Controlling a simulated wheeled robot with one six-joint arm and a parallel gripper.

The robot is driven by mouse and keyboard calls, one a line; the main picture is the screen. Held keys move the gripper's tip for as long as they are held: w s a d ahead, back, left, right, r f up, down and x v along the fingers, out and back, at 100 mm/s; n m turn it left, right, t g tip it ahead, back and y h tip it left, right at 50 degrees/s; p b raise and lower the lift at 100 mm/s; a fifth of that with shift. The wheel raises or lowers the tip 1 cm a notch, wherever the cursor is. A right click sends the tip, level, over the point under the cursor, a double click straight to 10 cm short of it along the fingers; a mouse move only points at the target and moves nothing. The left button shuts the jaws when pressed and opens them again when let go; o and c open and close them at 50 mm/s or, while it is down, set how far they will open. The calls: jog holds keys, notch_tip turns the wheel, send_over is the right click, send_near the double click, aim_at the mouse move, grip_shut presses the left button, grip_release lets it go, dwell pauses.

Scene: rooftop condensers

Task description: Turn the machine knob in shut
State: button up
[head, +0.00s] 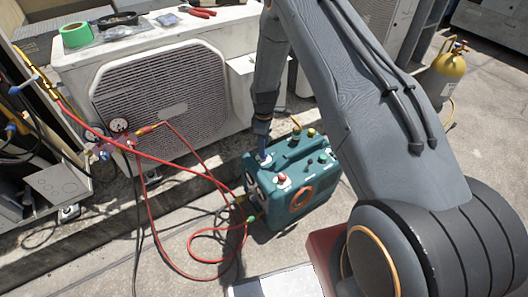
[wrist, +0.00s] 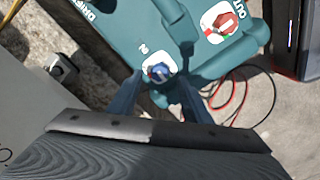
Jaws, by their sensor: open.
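The teal recovery machine (head: 300,180) stands on the roof floor in front of a condenser. Its blue "IN" knob (wrist: 159,72) sits on a white label in the wrist view. My gripper (wrist: 158,88) is open, with one finger on each side of the blue knob; I cannot tell whether either finger touches it. In the head view my gripper (head: 262,150) reaches down to the machine's near left top, and the knob there is mostly hidden by it. The red "OUT" knob (wrist: 221,24) is on a white label up and to the right.
A white condenser unit (head: 160,100) stands behind the machine. A gauge manifold (head: 118,138) with red hoses (head: 190,165) hangs at the left, and the hoses run to the machine. A yellow gas cylinder (head: 445,75) stands at the back right.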

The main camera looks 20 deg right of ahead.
jog(key=shift+f, duration=2.05)
jog(key=c, duration=1)
jog(key=shift+c, duration=0.2)
